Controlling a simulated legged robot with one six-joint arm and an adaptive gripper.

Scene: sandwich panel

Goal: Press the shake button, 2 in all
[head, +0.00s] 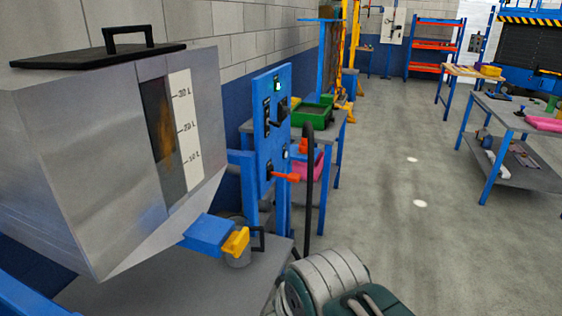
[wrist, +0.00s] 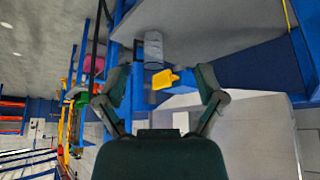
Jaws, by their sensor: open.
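A blue upright panel (head: 262,140) stands just right of a large metal hopper in the head view. It carries a small green-lit unit (head: 277,86), dark switch parts, a small pale round part (head: 286,154) and a red handle (head: 285,177). I cannot tell which of these is the shake button. My gripper (wrist: 164,82) is open and empty in the wrist view, its two dark fingers spread apart. Beyond the fingers are a yellow tab (wrist: 165,78) and a grey cup (wrist: 153,50). The gripper touches nothing that I can see.
The metal hopper (head: 125,140) has a level scale and a black-handled lid. Under it, a blue chute (head: 208,234) with the yellow tab stands by the grey cup. A green tray (head: 311,115) lies on a table behind the panel.

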